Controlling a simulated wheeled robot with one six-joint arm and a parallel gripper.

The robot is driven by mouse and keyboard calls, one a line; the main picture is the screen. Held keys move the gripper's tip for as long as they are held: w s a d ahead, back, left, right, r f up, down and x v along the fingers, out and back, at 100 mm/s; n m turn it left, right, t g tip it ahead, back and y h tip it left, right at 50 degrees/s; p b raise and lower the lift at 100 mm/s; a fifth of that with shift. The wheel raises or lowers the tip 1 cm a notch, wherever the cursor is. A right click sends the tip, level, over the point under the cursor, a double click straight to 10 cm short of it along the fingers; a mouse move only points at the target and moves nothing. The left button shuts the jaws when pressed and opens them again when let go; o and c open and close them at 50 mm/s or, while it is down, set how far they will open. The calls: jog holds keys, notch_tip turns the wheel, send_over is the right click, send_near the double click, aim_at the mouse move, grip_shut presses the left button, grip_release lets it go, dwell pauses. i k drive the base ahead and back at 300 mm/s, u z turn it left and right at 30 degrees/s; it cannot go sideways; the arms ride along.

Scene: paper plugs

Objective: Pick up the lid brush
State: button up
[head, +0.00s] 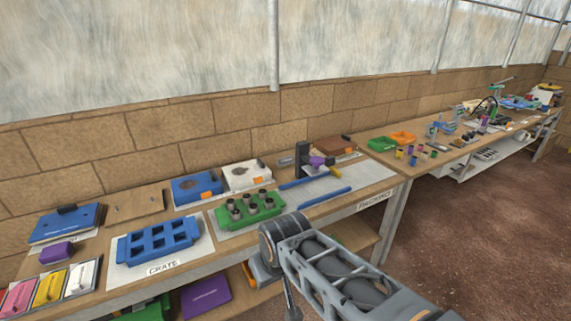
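I cannot tell for sure which thing is the lid brush. A small purple block (57,251) lies at the left of the packing table, in front of a blue flat box (66,224). Two long blue bars, a rear one (309,181) and a front one (325,198), lie at the table's right part. A dark upright stand with a purple part (318,161) is behind them. My grey arm reaches in from the lower right, in front of the table's edge. My gripper is not seen.
A blue crate (157,242) and a green tray (246,213) with several dark cylinders stand mid-table. Pink, yellow and white pieces lie at the front left. Blue and white boxes stand behind. A second bench (440,150) runs to the right. The brown floor at right is clear.

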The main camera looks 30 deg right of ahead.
aim_at(287, 162)
jog(key=z, duration=2)
jog(key=i, duration=1.9)
jog(key=u, duration=2.8)
jog(key=i, duration=0.5)
jog(key=u, duration=0.05)
